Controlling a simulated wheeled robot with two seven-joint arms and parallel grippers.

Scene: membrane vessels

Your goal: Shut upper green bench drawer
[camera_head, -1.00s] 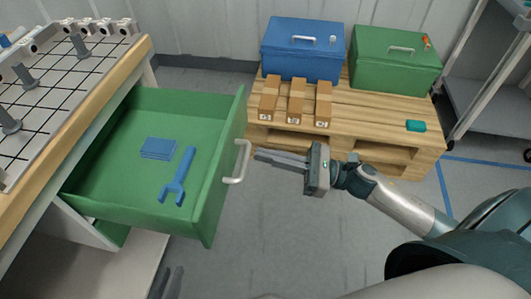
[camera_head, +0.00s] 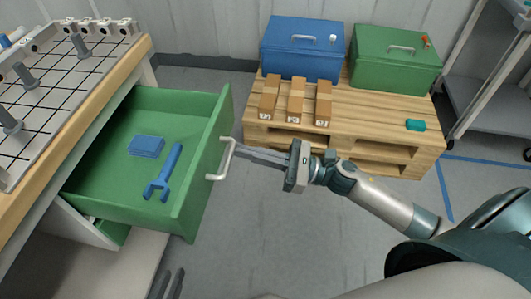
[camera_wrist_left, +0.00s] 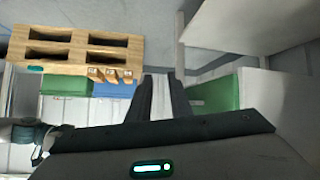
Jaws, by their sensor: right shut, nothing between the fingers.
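The upper green bench drawer (camera_head: 120,200) stands pulled out of the bench at the left, open at the top. A blue wrench (camera_head: 165,172) and a stack of blue pads (camera_head: 146,146) lie in it. Its pale handle (camera_head: 222,160) is on the drawer front. My right gripper (camera_head: 240,152) is shut and empty, its fingertips at the handle; whether they touch the drawer front is hard to tell. My left gripper (camera_head: 168,284) shows only its fingertips at the bottom edge, a little apart and empty; its fingers also show in the left wrist view (camera_wrist_left: 162,90).
Below is a lower drawer (camera_head: 112,234), slightly out. The wooden bench top edge (camera_head: 60,152) overhangs. A pallet (camera_head: 385,120) at the back bears a blue box (camera_head: 302,55), a green box (camera_head: 395,65) and small cartons (camera_head: 296,98). The floor between is clear.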

